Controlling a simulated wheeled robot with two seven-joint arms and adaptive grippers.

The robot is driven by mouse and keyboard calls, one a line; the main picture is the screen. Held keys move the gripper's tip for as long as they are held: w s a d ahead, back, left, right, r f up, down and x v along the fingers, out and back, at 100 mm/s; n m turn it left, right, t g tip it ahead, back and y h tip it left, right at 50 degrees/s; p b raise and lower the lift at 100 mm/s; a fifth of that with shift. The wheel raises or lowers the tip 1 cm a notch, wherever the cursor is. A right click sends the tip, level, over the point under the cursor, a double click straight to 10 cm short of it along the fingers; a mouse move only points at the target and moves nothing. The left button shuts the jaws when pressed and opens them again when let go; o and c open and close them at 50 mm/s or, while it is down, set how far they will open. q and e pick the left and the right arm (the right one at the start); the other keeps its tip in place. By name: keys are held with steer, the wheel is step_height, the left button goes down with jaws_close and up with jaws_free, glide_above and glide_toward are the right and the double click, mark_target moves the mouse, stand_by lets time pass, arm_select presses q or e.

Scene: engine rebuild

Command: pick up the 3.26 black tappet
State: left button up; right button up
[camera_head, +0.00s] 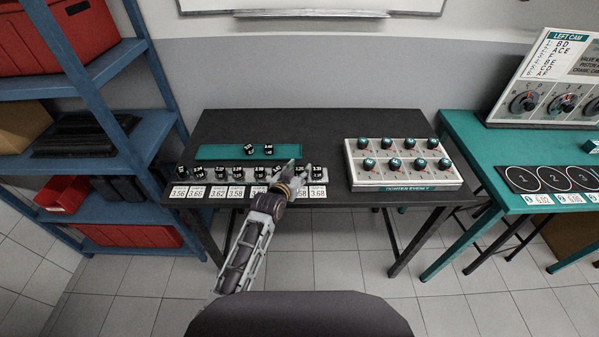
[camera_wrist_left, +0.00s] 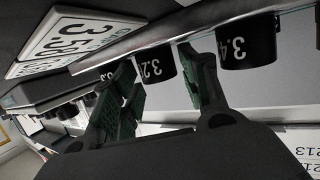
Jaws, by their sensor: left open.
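A black tappet (camera_wrist_left: 157,68) whose white number begins "3.2" shows in the left wrist view; its last digit is not readable. It lies between the two dark green fingers of my left gripper (camera_wrist_left: 156,58), which are open with gaps around it. A second black tappet (camera_wrist_left: 246,46), its number starting "3.4", is right of the fingers. In the head view my left gripper (camera_head: 299,168) is at the right part of the tappet row and hides part of it. The 3.26 number cannot be read there. My right gripper is in neither view.
Black tappets (camera_head: 219,173) stand in a row behind white number cards (camera_head: 236,191) at the dark table's (camera_head: 320,125) front edge. A teal mat (camera_head: 220,152) with several small black pieces lies behind. A white tray (camera_head: 440,182) with teal-topped parts is right; blue shelving (camera_head: 95,85) is left.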

mark_target(298, 171)
arm_select(q)
steer(key=shift+c, duration=0.4)
steer(key=c, duration=0.7)
steer(key=shift+r, duration=0.15)
steer(key=shift+r, duration=4.85)
